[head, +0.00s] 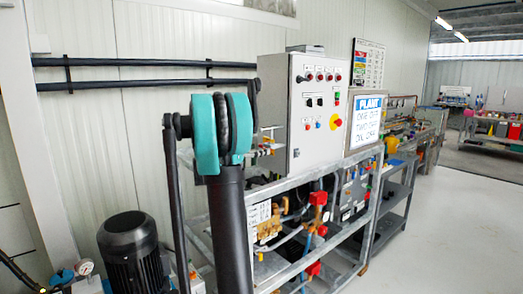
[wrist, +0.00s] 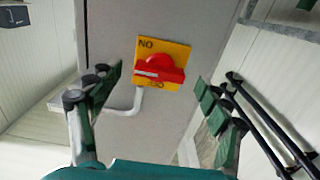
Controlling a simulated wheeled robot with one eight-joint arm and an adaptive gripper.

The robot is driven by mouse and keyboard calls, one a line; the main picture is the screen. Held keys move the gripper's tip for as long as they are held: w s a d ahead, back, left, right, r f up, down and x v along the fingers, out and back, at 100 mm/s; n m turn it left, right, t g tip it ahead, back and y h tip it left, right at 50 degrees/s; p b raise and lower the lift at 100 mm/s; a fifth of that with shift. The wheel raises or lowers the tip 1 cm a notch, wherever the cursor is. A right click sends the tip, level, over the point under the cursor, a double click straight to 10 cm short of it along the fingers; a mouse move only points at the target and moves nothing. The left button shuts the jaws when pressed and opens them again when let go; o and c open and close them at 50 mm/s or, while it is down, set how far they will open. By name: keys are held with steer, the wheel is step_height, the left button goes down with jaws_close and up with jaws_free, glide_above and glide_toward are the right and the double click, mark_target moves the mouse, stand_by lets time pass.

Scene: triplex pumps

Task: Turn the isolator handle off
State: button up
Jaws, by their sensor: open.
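The isolator handle (wrist: 160,69) is a red rotary grip on a square yellow plate (wrist: 179,51), mounted on a flat grey panel. A pale stripe on the handle lies roughly crosswise in the wrist view. Lettering reading "NO" shows above it, and partly covered lettering shows below. My gripper (wrist: 157,92) is open and empty, its green-padded fingers apart to the left and right of the handle. The handle appears beyond the fingertips, with no contact visible. I cannot make out this handle or my fingers clearly in the head view.
A grey control cabinet (head: 309,125) stands on a metal frame, with a red-and-yellow knob (head: 336,121) on its front. A white conduit (wrist: 128,107) runs below the plate. Black wall pipes (wrist: 270,118) are at the right. A motor (head: 130,250) stands lower left.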

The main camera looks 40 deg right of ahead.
steer(key=shift+w+d, duration=0.1)
steer(key=shift+d, duration=0.95)
steer(key=c, duration=1.2)
steer(key=shift+o, duration=0.2)
steer(key=shift+n, duration=0.3)
steer(key=shift+s+r+n, duration=0.1)
steer(key=shift+n, duration=4.2)
steer(key=shift+s+r+n, duration=0.1)
steer(key=shift+n, duration=4.5)
